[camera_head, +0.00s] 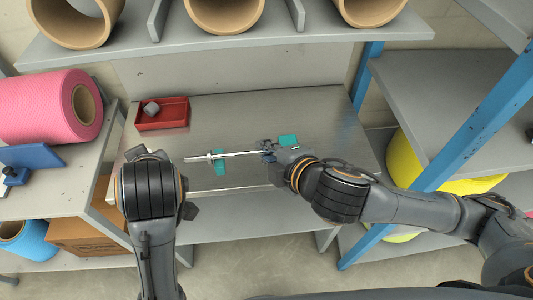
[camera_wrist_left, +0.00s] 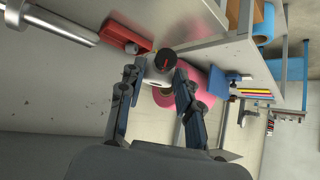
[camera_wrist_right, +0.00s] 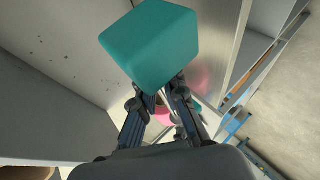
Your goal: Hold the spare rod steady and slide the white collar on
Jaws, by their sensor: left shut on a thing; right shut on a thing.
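The spare rod (camera_head: 235,155) is a thin pale metal bar lying level over the steel bench. My right gripper (camera_head: 267,150) is shut on its right part, beside a teal block (camera_head: 287,141). A second teal block (camera_head: 219,163) is under the rod's left part, and the rod's left end is free. In the right wrist view the teal block (camera_wrist_right: 150,45) hides most of the grip. My left gripper (camera_wrist_left: 160,72) is shut on the white collar (camera_wrist_left: 158,76), which shows a dark round face with a red mark. The collar is apart from the rod (camera_wrist_left: 75,31). In the head view my left arm hides it.
A red tray (camera_head: 162,126) with a small grey piece stands at the bench's back left. A pink roll (camera_head: 40,105) lies on the left shelf. A blue upright (camera_head: 450,145) stands at the right. The bench middle (camera_head: 230,115) behind the rod is clear.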

